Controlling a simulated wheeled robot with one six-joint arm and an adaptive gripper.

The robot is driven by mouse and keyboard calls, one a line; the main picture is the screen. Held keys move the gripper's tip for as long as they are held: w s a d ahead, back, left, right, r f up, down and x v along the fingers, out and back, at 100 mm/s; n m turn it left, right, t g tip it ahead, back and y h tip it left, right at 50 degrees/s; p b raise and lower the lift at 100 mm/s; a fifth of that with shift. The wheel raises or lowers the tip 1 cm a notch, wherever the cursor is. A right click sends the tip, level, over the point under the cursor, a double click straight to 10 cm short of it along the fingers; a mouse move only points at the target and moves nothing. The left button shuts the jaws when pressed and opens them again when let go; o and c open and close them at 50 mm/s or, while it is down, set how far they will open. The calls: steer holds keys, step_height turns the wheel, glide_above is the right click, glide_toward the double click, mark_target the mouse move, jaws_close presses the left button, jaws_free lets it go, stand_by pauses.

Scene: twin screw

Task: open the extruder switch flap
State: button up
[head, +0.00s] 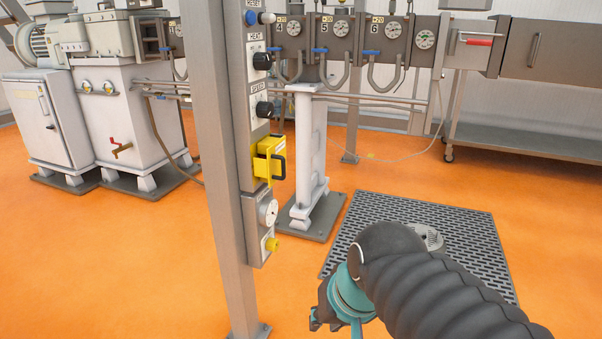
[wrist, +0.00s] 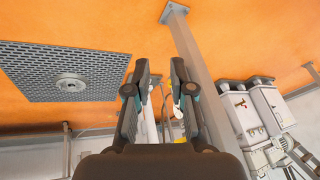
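The extruder switch flap is a yellow cover (head: 270,158) on a yellow box, fixed to the control panel on the grey post in the head view. It appears closed. In the head view my gripper (head: 317,320) is low, to the right of the post and well below the flap, apart from it. In the wrist view my gripper (wrist: 160,72) has its two fingers spread with nothing held between them. A small yellow patch low behind the right finger there may be the switch box; it is mostly hidden.
The grey post (head: 222,150) stands on the orange floor. Its panel carries black knobs (head: 263,110) above the flap, and a white dial (head: 268,212) and yellow button (head: 271,244) below. A white pedestal (head: 305,160) and floor grate (head: 450,235) are behind. Pipes run along the extruder.

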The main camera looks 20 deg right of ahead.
steer(key=w+a+m+g+y, duration=0.1)
steer(key=w+a+m+y, duration=0.25)
steer(key=w+m, duration=0.35)
steer(key=m+t+y, duration=0.7)
steer(key=m+t, duration=0.3)
steer(key=m, duration=0.8)
glide_toward(284, 174)
steer(key=x, duration=0.7)
steer(key=r+x, duration=0.1)
steer(key=x, duration=0.2)
steer(key=shift+w+r, duration=0.1)
steer(key=shift+w, duration=0.2)
jaws_close()
